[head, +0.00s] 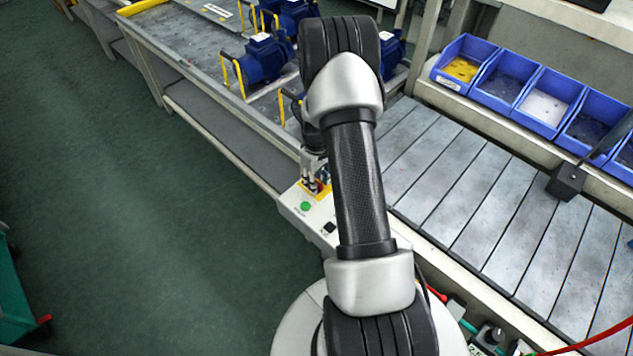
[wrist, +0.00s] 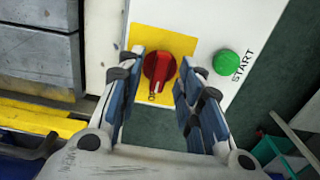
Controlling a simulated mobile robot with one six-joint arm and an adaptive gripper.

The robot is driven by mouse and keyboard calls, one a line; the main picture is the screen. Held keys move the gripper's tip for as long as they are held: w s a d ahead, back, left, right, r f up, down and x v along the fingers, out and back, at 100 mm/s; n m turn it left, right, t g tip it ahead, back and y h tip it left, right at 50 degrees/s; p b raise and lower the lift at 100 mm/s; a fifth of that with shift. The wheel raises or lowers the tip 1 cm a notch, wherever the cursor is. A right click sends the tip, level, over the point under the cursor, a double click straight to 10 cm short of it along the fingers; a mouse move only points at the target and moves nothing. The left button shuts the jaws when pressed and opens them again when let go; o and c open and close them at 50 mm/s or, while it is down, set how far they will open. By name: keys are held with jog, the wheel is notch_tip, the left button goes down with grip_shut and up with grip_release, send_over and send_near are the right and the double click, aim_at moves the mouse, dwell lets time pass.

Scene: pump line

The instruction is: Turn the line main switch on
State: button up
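The line main switch is a red rotary knob (wrist: 158,67) on a yellow plate (wrist: 150,36) on a white panel. In the wrist view its narrow grip points down, towards my gripper's palm. My gripper (wrist: 164,62) is open, with one finger on each side of the knob and a visible gap to the right finger. The left finger is close to the knob; I cannot tell whether it touches. In the head view my gripper (head: 316,182) is at the yellow plate (head: 322,194), and my arm and fingers hide most of the switch.
A green START button (wrist: 226,63) sits right of the yellow plate in the wrist view; it also shows in the head view (head: 305,206). A small black element (head: 329,227) is on the same panel. Blue pumps (head: 264,58) stand behind, blue bins (head: 503,80) at right.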

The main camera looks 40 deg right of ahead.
jog(key=shift+f, duration=0.15)
jog(key=shift+c, duration=0.2)
grip_shut()
